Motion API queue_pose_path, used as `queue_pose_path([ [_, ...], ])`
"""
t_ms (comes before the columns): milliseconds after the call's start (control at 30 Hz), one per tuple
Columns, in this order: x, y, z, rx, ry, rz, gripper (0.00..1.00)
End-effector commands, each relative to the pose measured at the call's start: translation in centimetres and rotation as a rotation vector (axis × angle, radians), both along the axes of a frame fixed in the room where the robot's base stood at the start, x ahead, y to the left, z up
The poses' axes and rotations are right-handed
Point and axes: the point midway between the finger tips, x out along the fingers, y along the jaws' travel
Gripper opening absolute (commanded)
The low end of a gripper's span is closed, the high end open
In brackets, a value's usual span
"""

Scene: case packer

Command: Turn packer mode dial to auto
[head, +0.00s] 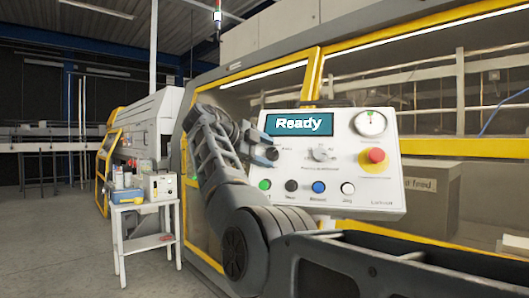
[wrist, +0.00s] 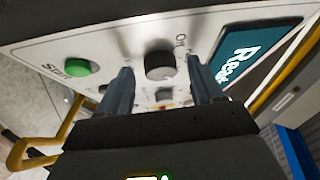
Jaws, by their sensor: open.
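A white control panel (head: 385,196) carries two turning knobs below its display. A dark round knob (head: 272,153) is at the left, beside my gripper (head: 262,146). A grey selector knob (head: 320,154) is further right. The small labels are too blurred to tell for sure which is the mode dial. In the wrist view the dark knob (wrist: 160,64) lies between the two fingertips of my open gripper (wrist: 158,72), with a gap on each side. A label partly shows next to it. I cannot tell its pointer setting or whether the fingers touch it.
The display (head: 298,123) reads "Ready". A red stop button (head: 375,156) and a gauge (head: 370,123) are at the right. Green (head: 264,185), black, blue and white buttons line the lower edge. A small white cart (head: 145,205) stands at the left, with open floor around it.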

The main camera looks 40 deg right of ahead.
Motion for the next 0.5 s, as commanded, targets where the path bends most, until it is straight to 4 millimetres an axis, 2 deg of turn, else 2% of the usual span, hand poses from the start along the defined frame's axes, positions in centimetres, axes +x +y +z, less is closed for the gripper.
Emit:
queue_pose_path([
  [267, 0.0, 0.7, 0.3, -0.001, 0.000, 0.001, 0.66],
  [500, 0.0, 4.2, 1.6, -0.001, -0.002, 0.002, 0.66],
])
